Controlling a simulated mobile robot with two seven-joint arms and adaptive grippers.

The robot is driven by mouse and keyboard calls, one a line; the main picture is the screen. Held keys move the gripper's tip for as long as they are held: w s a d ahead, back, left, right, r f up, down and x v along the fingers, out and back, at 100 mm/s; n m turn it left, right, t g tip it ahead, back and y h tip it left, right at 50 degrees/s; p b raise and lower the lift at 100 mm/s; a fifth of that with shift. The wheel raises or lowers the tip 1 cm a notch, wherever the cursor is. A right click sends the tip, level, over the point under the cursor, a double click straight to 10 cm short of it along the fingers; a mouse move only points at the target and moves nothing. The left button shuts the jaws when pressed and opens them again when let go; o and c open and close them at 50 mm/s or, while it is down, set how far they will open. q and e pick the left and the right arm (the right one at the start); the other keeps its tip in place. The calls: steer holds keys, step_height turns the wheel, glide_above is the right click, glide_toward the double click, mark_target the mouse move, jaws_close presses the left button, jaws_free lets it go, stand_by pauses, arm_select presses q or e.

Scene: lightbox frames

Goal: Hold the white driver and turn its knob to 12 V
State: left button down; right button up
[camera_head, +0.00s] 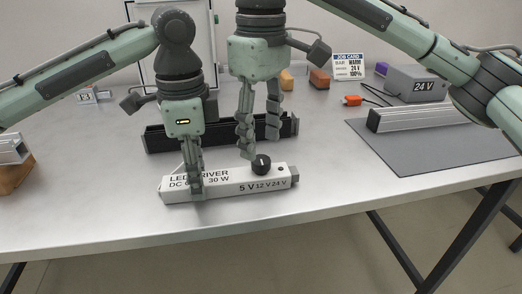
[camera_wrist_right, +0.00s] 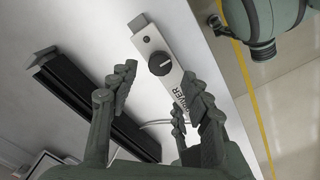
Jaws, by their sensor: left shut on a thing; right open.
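The white driver (camera_head: 225,187) lies near the table's front edge, printed "LED DRIVER" with 5 V, 12 V and 24 V marks on its front. Its black knob (camera_head: 261,164) stands on top toward the right end. The knob has a pale pointer line, but I cannot tell which mark it points to. My left gripper (camera_head: 196,190) is shut across the driver's left part, covering some print. My right gripper (camera_head: 260,144) is open above and just behind the knob, apart from it. In the right wrist view the knob (camera_wrist_right: 160,64) shows beyond the open fingers (camera_wrist_right: 158,92).
A black tray-like holder (camera_head: 165,139) stands close behind the driver. A grey mat (camera_head: 425,155) with a metal profile (camera_head: 415,117) lies to the right, with a grey 24 V box (camera_head: 415,83) behind. A job card (camera_head: 349,66) stands at the back, reading 24 V.

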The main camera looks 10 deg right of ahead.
mark_target(261, 159)
step_height(261, 159, up, 8)
steer(key=shift+f, duration=0.15)
stand_by(0.3)
arm_select(q)
steer(key=c, duration=0.9)
jaws_free()
